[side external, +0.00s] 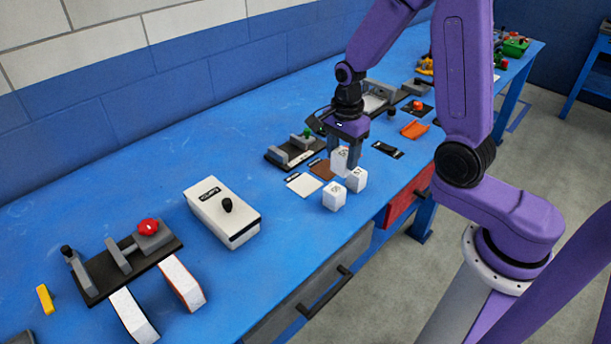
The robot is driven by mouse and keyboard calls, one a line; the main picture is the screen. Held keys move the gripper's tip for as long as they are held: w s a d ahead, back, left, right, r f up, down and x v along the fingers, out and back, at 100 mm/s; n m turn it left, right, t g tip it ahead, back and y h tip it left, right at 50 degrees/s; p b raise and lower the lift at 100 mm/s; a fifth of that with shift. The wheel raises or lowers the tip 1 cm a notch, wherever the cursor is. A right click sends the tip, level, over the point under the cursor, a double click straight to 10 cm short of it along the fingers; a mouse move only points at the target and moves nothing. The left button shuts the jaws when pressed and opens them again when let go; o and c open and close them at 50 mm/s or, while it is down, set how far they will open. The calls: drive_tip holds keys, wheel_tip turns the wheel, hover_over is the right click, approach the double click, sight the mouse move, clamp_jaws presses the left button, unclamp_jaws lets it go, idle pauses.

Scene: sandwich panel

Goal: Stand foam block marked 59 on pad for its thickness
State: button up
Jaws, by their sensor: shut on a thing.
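My gripper (345,163) points down over the blue table, shut on a white foam block (340,161). Two more white foam blocks stand close in front of it: one to the right (357,179) and one nearer the table's front edge (334,196). All three carry dark marks on top or side, too small to read surely, so I cannot tell which is 59. A white pad (304,184) and a brown pad (322,169) lie just left of the held block. I cannot tell whether the held block touches the table.
A grey fixture with a green knob (293,150) stands behind the pads. A white box with a black knob (224,210) is to the left. A black pad (388,149) and orange piece (414,130) lie to the right. The table is clear between the box and the blocks.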

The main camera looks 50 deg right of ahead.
drive_tip(key=w+f, duration=0.3)
drive_tip(key=w, duration=0.1)
drive_tip(key=w+f, duration=0.3)
drive_tip(key=w, duration=0.1)
drive_tip(key=w+f, duration=0.3)
drive_tip(key=w, duration=0.1)
drive_tip(key=shift+d, duration=0.1)
drive_tip(key=shift+w+f, duration=0.1)
drive_tip(key=shift+f, duration=1.5)
drive_tip(key=o, duration=1.1)
drive_tip(key=shift+f, duration=0.15)
